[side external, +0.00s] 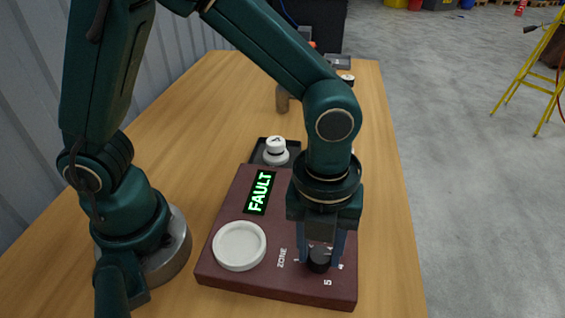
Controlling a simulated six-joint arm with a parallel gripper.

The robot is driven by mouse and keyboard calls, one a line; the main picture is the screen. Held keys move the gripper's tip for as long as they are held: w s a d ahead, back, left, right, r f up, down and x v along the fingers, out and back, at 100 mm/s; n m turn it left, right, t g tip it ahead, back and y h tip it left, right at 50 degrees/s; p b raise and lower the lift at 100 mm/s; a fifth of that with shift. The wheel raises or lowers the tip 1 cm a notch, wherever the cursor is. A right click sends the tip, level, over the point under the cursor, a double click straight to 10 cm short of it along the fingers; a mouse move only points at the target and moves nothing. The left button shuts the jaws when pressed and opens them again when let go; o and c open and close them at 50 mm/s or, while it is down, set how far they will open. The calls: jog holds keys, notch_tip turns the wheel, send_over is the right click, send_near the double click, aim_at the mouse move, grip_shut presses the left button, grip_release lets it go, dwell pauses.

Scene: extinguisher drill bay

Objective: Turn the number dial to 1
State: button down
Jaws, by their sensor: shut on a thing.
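The number dial (319,261) is a small black knob on the lower right of a maroon panel box (215,273). Printed marks surround it, with "5" readable below it and "ZONE" to its left. The other numbers are partly hidden or too small to read, and I cannot tell where the dial points. My gripper (321,258) reaches straight down over the panel, and its fingers are shut on the dial from both sides. A lit green "FAULT" display (261,193) and a large white round button (240,246) are on the same panel.
A dark tray (259,150) with a white knobbed piece (275,151) stands just behind the panel. A brown object (282,98) and other dark items lie farther back on the wooden table (205,115). The table's right edge runs close beside the panel.

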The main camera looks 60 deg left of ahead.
jog(key=n, duration=1.3)
jog(key=shift+n+y, duration=0.3)
jog(key=n, duration=0.3)
jog(key=shift+d+n, duration=0.1)
jog(key=shift+n, duration=0.2)
jog(key=n, duration=0.4)
jog(key=shift+n, duration=0.3)
jog(key=n, duration=0.4)
jog(key=shift+w, duration=0.1)
jog(key=n, duration=0.4)
jog(key=shift+n+g, duration=0.3)
jog(key=shift+n, duration=1.9)
